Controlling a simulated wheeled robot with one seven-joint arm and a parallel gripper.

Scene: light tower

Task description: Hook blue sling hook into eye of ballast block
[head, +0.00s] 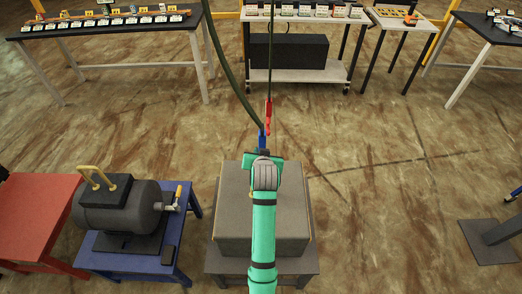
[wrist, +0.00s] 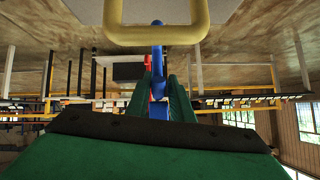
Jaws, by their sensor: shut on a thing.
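The blue sling hook (head: 262,138) hangs at the end of a dark green sling, just beyond my gripper (head: 263,156). In the wrist view my gripper (wrist: 160,90) is shut on the blue hook (wrist: 157,58), between its green fingers. The yellow eye (wrist: 156,36) spans the top of the wrist view, and the blue hook overlaps its bar there. I cannot tell whether the hook passes through the eye. The grey ballast block (head: 232,215) sits on a low grey stand below my arm.
A red hook (head: 268,115) hangs on a second line just behind the blue one. A blue table (head: 100,262) with a dark motor-like machine (head: 118,208) stands left of the block. A red table (head: 35,215) is farther left. Benches line the back; open floor lies between.

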